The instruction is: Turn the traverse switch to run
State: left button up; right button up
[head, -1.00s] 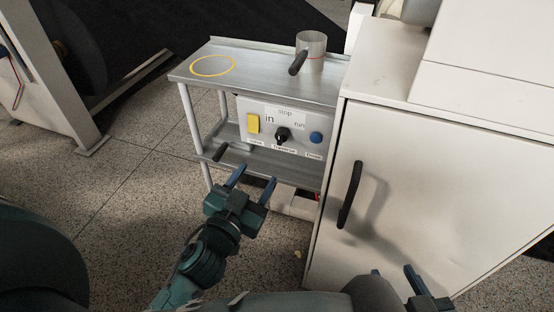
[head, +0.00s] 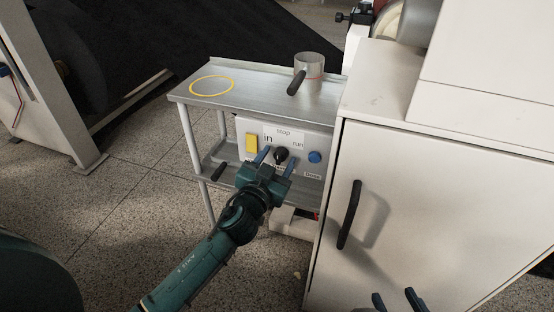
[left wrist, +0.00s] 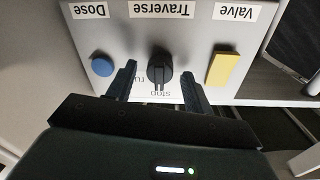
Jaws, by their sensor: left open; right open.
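The traverse switch is a black knob (head: 281,154) on the white control panel under the metal cart's top. In the left wrist view, which shows the panel upside down, the knob (left wrist: 159,68) sits above the word "stop", and its grip ridge appears to line up with that word. The "run" label (head: 298,144) is at the knob's right in the head view. My left gripper (head: 277,160) is open, its fingers on either side of the knob; I cannot tell whether they touch it. My right gripper (head: 397,299) is open and empty at the bottom edge.
A yellow valve switch (head: 252,143) and a blue dose button (head: 315,157) flank the knob closely. A metal cup (head: 309,67) and a yellow ring (head: 212,86) are on the cart top (head: 250,92). A white cabinet (head: 400,190) with a black handle stands close on the right.

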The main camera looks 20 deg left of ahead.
pick_arm(q)
jog(key=shift+w, duration=0.2)
jog(key=c, duration=1)
